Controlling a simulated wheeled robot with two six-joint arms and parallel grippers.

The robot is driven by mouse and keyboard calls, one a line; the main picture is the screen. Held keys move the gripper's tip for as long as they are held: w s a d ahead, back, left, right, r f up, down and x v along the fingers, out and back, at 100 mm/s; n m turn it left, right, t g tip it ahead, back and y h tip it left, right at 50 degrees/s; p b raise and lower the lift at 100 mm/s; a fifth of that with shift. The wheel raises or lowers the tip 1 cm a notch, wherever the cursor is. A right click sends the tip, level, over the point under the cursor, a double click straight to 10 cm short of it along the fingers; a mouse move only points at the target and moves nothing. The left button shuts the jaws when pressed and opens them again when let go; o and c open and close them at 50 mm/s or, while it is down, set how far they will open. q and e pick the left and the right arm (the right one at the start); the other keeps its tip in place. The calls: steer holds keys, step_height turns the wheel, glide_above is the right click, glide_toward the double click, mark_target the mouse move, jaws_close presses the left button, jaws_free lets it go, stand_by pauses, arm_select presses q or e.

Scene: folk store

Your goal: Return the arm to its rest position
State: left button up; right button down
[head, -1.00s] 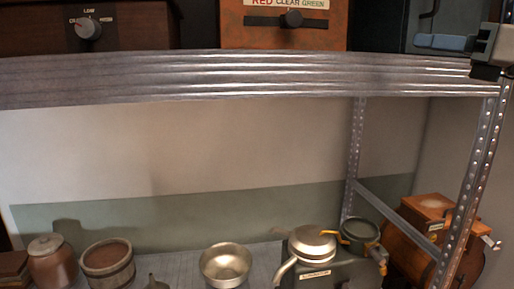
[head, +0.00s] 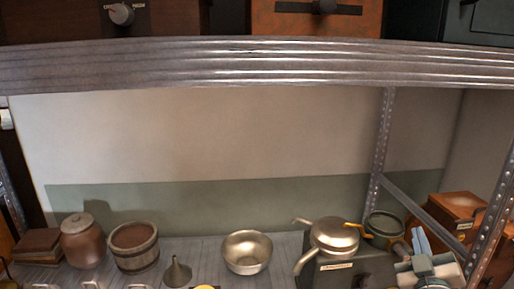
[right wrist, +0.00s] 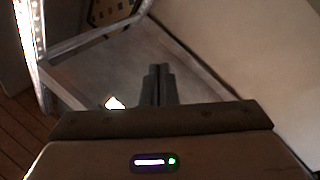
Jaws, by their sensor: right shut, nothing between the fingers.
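My right gripper (head: 420,240) is at the lower right of the head view, in front of the shelf's right end. Its pale blue fingers are together and empty. It overlaps the right side of the dark box (head: 345,275) that bears the lidded metal pan; I cannot tell if they touch. In the right wrist view the two dark fingers (right wrist: 158,85) are side by side with nothing between them. My left gripper is not in view.
A metal shelf edge (head: 250,68) runs across above, with cased devices on it. The lower shelf holds a metal bowl (head: 247,252), a wooden bucket (head: 133,248), a brown jar (head: 82,242), a funnel (head: 177,272) and a wooden box (head: 458,212). A perforated post (head: 492,225) stands at right.

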steer(key=s+a+f+m+g+y, duration=0.1)
steer(key=s+a+f+m+g, duration=0.1)
steer(key=s+f+g, duration=0.8)
steer(key=s+a+f+m+g+y, duration=0.1)
steer(key=s+f, duration=0.4)
steer(key=f, duration=1.1)
steer(key=s+a+f+g+y, duration=0.1)
steer(key=s+a+f+g, duration=0.1)
steer(key=s+f+g, duration=0.3)
steer(key=s+a+f+g+y, duration=0.1)
steer(key=s+a+f+y, duration=0.15)
steer(key=s, duration=0.55)
step_height(320, 180, down, 34)
steer(key=d+g+b, duration=0.1)
steer(key=d+b, duration=0.2)
steer(key=s+f+m+g+b, duration=0.1)
steer(key=s+f+b, duration=0.1)
steer(key=s+f, duration=1.6)
steer(key=shift+s+d+f+h, duration=0.2)
steer(key=shift+d+f+h, duration=0.25)
steer(key=shift+f, duration=0.5)
